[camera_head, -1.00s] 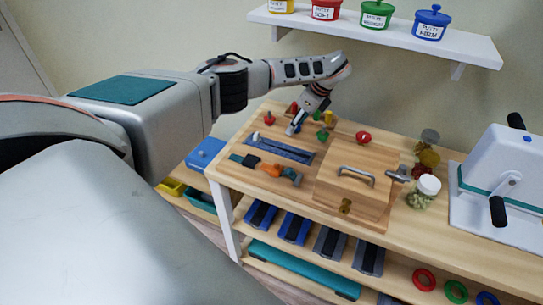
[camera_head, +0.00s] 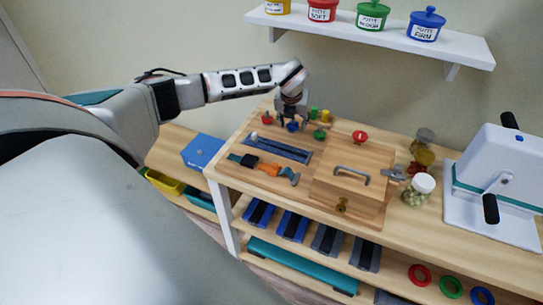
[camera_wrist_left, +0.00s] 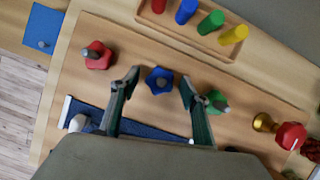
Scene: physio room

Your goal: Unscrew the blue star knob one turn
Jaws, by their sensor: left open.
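The blue star knob (camera_wrist_left: 159,80) stands on the wooden board between a red knob (camera_wrist_left: 97,55) and a green knob (camera_wrist_left: 216,101) in the left wrist view. In the head view the blue knob (camera_head: 292,127) shows just below my left gripper (camera_head: 291,117). My left gripper (camera_wrist_left: 155,97) is open, with one finger on either side of the blue knob in the picture and no visible contact. Whether the fingertips are level with the knob or above it I cannot tell. My right gripper is not in view.
Several coloured pegs (camera_wrist_left: 210,22) stand in a wooden tray behind the knobs. A blue slotted strip (camera_head: 277,148), a wooden box with a handle (camera_head: 352,175) and jars (camera_head: 419,190) share the bench. A shelf with putty pots (camera_head: 425,25) hangs above.

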